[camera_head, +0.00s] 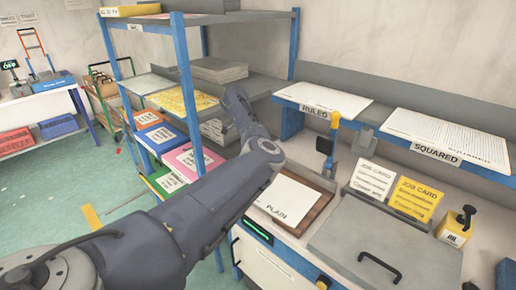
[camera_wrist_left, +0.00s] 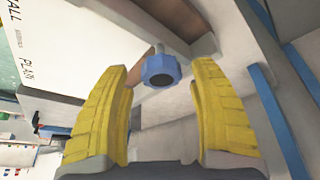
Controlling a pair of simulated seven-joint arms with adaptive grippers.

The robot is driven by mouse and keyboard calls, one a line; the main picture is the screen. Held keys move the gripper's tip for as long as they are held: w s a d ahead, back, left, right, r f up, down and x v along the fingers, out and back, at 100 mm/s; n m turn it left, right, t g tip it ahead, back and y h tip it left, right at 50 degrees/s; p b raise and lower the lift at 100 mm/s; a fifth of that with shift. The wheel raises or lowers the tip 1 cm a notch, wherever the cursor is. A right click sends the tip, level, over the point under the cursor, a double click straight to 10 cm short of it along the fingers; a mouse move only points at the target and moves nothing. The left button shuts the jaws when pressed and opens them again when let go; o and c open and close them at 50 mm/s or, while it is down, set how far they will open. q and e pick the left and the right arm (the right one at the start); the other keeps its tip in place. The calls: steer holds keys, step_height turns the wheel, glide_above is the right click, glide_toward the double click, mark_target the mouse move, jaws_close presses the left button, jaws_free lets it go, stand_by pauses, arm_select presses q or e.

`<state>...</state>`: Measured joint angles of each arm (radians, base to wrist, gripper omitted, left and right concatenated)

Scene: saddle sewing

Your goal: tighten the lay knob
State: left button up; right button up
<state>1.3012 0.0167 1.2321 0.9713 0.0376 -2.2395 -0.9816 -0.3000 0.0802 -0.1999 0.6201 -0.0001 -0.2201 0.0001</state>
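A blue faceted knob (camera_wrist_left: 161,70) with a dark centre shows in the left wrist view, on a short stem under a pale edge. I take it to be the lay knob. My left gripper (camera_wrist_left: 160,88) is open, with its two yellow fingers on either side of the knob's line. The knob appears between and just beyond the fingertips; I see no contact. In the head view my left arm comes in from the lower left, and its gripper cannot be made out. My right gripper is not in view.
A sheet marked PLAIN (camera_head: 285,202) lies on a brown board at the bench.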

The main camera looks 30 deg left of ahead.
arm_select(q)
steer(key=shift+s+a+r, duration=0.1)
steer(key=shift+a, duration=0.1)
steer(key=shift+a+r, duration=0.1)
steer(key=shift+r, duration=0.15)
steer(key=v, duration=1.1)
steer(key=shift+r, duration=0.15)
